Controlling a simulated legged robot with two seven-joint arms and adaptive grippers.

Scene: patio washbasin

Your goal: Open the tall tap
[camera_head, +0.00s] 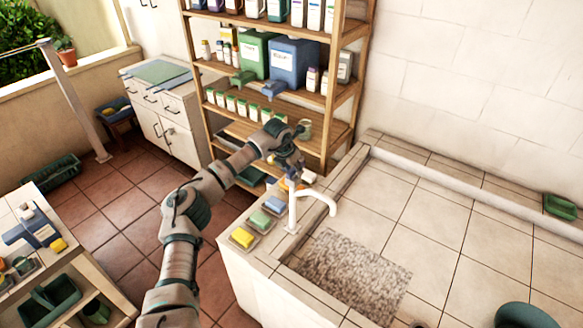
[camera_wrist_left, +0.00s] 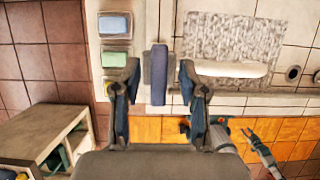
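The tall white tap (camera_head: 293,210) stands at the basin's left rim, its spout curving right over the basin. In the left wrist view its white spout (camera_wrist_left: 228,69) extends right and its blue lever (camera_wrist_left: 158,75) points down the picture. My left gripper (camera_head: 290,167) is above the tap at its top. In the left wrist view it is open (camera_wrist_left: 159,80), with one finger on each side of the lever and visible gaps. The gripper partly hides the lever in the head view. My right gripper (camera_wrist_left: 247,134) shows small and open at the lower right, well away from the tap.
Yellow, green and blue sponges (camera_head: 242,238) sit in dishes along the rim beside the tap. A wooden shelf (camera_head: 345,100) with bottles and jugs stands behind. A speckled mat (camera_head: 355,275) lies in the tiled basin. A low cart (camera_head: 95,275) stands at left.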

